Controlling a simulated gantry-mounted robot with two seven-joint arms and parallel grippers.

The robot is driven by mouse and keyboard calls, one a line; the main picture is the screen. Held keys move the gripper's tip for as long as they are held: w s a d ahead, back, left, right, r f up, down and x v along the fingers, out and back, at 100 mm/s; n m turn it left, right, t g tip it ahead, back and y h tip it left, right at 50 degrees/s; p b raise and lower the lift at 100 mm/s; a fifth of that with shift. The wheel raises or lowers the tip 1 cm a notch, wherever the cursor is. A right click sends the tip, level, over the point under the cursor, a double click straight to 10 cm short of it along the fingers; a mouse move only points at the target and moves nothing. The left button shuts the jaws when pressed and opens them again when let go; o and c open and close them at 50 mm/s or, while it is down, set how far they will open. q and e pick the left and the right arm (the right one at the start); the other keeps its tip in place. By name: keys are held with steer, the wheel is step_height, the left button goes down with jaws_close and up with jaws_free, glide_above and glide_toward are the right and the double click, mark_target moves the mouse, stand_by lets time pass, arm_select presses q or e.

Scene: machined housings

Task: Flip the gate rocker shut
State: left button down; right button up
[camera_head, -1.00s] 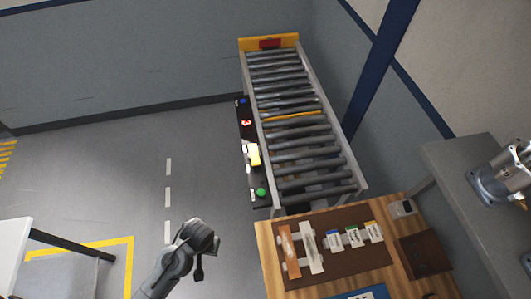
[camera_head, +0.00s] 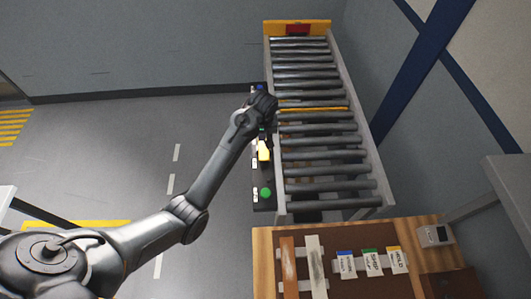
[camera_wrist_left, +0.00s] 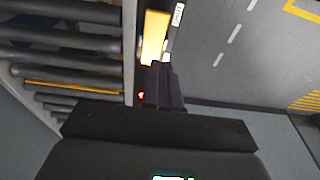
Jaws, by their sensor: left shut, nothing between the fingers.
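The gate rocker is a yellow switch (camera_head: 263,152) on a black control panel (camera_head: 263,205) along the left side of the roller conveyor. My left gripper (camera_head: 262,131) is over the panel, just beyond the rocker as the head view shows it, and covers part of the panel. In the left wrist view the shut, empty fingers (camera_wrist_left: 162,68) point at the yellow rocker (camera_wrist_left: 154,37) and overlap its near end. I cannot tell whether they touch it. My right gripper is not in view.
The roller conveyor (camera_head: 325,155) runs beside the panel, with a yellow end stop (camera_head: 280,29) at its far end. A green button (camera_head: 265,193) is on the panel's near end. A wooden table (camera_head: 262,255) with labelled cards stands nearer. The floor to the left is open.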

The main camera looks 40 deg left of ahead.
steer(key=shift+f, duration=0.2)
arm_select(q)
steer(key=shift+w+r, duration=0.45)
steer(key=shift+r, duration=0.1)
steer(key=shift+f, duration=0.15)
glide_above(264, 153)
step_height(264, 153, down, 10)
steer(key=shift+b, duration=0.4)
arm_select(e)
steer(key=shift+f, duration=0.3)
arm_select(q)
steer(key=shift+s+d+f, duration=0.15)
steer(key=shift+s+f, duration=0.05)
steer(key=shift+f, duration=0.7)
steer(key=shift+s+d+f, duration=0.1)
steer(key=shift+s+f, duration=0.1)
steer(key=shift+f, duration=0.65)
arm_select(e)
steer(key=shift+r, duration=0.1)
